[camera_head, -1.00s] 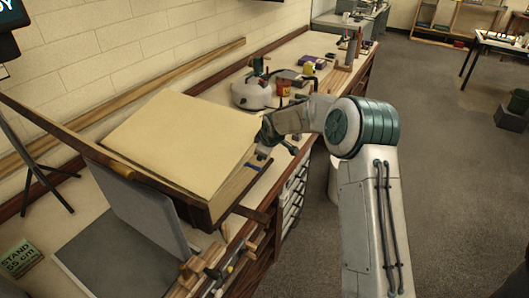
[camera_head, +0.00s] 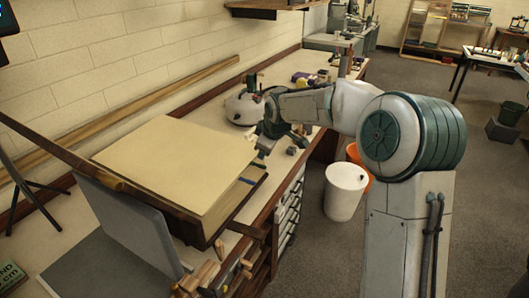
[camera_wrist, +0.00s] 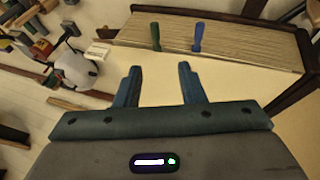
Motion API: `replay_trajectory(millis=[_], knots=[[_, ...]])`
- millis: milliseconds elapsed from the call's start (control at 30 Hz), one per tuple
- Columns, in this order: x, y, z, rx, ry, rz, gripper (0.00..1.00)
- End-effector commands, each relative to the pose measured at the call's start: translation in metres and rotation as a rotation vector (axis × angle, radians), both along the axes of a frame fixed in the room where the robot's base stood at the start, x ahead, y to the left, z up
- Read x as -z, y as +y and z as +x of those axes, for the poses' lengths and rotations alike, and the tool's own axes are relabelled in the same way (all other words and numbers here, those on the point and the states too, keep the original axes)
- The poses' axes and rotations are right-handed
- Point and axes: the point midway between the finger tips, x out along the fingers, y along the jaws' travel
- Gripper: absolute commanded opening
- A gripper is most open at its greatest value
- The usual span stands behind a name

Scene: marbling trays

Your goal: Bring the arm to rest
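My gripper (camera_wrist: 160,85) shows in the wrist view with its two blue-grey fingers apart and nothing between them. In the head view my gripper (camera_head: 266,143) is over the bench, close to the far right corner of a large box-like stack with a cream top (camera_head: 175,165). The wrist view shows the stack's layered side (camera_wrist: 225,45), with a green strip (camera_wrist: 156,36) and a blue strip (camera_wrist: 198,37) against it. My fingertips look apart from the stack. The exact gap cannot be told.
A white rounded appliance (camera_head: 243,110) stands on the bench beyond my gripper. A grey upright panel (camera_head: 130,225) stands at the stack's near side. Small wooden items lie at the bench's front edge. A white bucket (camera_head: 345,192) and an orange one (camera_head: 358,155) stand on the floor.

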Motion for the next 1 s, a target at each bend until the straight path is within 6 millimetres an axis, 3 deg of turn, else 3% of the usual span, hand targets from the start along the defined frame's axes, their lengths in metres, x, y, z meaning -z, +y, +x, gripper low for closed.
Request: replay_trajectory(millis=[300, 467, 767, 1000], knots=[[-0.001, -0.001, -0.002, 0.004, 0.000, -0.002, 0.36], [-0.013, -0.016, -0.024, 0.067, 0.018, -0.019, 0.36], [-0.043, -0.078, -0.122, 0.365, 0.088, -0.033, 0.36], [-0.054, -0.126, -0.212, 0.642, 0.138, 0.021, 0.36]])
